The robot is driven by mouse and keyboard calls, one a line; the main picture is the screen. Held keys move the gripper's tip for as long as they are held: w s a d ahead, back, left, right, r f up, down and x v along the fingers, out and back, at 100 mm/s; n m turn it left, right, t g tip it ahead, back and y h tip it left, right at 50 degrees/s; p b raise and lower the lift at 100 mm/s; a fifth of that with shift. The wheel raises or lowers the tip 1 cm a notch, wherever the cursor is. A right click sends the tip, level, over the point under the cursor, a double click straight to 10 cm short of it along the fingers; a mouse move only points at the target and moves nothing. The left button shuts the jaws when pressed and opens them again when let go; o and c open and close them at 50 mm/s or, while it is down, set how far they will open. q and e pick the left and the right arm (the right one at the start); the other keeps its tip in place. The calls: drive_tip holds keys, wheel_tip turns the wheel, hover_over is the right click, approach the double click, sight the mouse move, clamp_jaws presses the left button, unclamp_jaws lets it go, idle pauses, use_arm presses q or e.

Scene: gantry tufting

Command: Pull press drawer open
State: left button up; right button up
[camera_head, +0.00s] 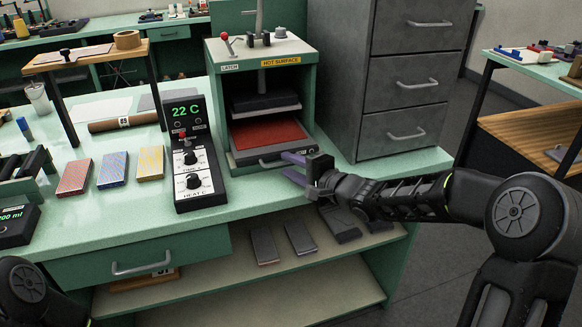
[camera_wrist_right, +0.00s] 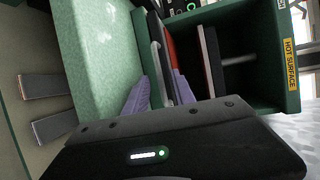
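The press (camera_head: 219,75) is a green box with a "HOT SURFACE" label, standing at the right end of the green bench. Its drawer (camera_head: 245,157) sits low in the opening and carries a red pad (camera_head: 268,134). The drawer's pale bar handle (camera_wrist_right: 157,62) runs along its front. My right gripper (camera_head: 293,167) is at the right part of the drawer front, its two purple fingers apart. In the wrist view the fingers (camera_wrist_right: 160,95) lie on either side of the handle's line; I cannot tell whether they touch it. My left gripper is outside the view.
A control box (camera_head: 188,150) reading 22 C stands left of the press. A grey cabinet (camera_head: 395,95) stands close on the right. Dark blocks (camera_head: 300,237) lie on the shelf below. The bench drawer (camera_head: 140,262) is at the front left.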

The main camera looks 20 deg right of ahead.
clamp_jaws()
idle(0.3)
idle(1.2)
